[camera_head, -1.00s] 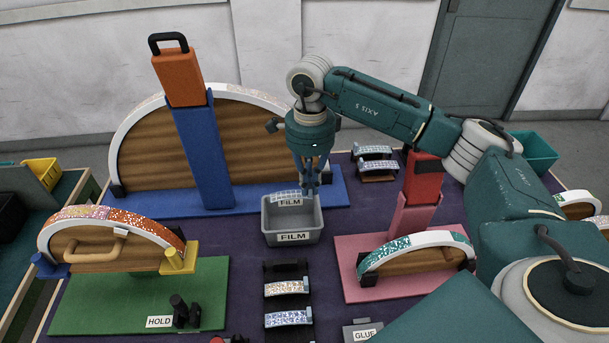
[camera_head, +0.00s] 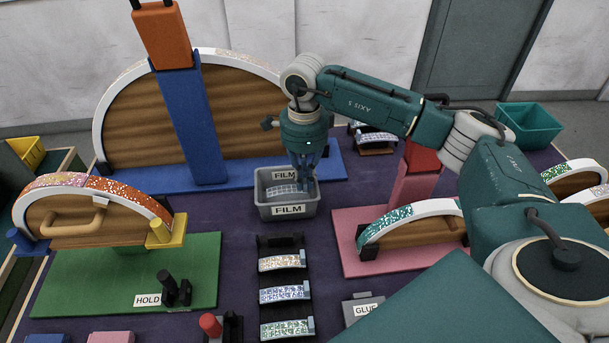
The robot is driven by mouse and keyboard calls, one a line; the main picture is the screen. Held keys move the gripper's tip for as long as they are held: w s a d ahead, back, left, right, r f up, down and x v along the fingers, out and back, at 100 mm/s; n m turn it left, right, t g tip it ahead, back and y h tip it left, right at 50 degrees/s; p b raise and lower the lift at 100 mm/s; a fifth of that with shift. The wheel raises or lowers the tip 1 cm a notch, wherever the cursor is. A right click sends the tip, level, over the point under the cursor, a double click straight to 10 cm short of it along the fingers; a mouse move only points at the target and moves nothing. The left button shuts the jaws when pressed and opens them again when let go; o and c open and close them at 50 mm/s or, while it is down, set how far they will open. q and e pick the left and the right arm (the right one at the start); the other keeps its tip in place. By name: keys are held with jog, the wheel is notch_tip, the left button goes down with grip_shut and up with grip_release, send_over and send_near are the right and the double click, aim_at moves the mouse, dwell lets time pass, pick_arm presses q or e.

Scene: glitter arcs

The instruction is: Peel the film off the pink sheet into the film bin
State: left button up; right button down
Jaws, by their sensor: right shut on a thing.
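My right gripper (camera_head: 306,178) is shut on a clear film (camera_head: 284,188) with a pale grid. Its fingers point down into the grey film bin (camera_head: 289,211), and the film is inside the bin's opening, below the rear rim. Whether it touches the bin floor cannot be told. A pink glitter strip (camera_head: 75,181) lies on the upper left of the curved board at the left, beside an orange one (camera_head: 125,191). I take it for the pink sheet. My left gripper is not in view.
Several glitter sheets (camera_head: 285,292) lie in a rack in front of the bin. A glue box (camera_head: 362,309) is right of them. A blue post (camera_head: 190,125) stands behind left. A teal-striped arch (camera_head: 400,218) stands at right. Purple tabletop (camera_head: 236,235) is clear left of the rack.

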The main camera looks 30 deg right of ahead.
jog(key=shift+f+b, duration=2.05)
jog(key=shift+f, duration=1.1)
jog(key=shift+w+d+b, duration=0.3)
jog(key=shift+w, duration=0.35)
jog(key=shift+w+d, duration=0.2)
jog(key=shift+w, duration=0.05)
jog(key=shift+f+b, duration=0.4)
jog(key=shift+b, duration=0.05)
jog(key=c, duration=1.9)
grip_release()
jog(key=shift+o, duration=0.7)
jog(key=shift+a+f, duration=0.1)
jog(key=shift+s, duration=0.1)
jog(key=shift+c, duration=0.2)
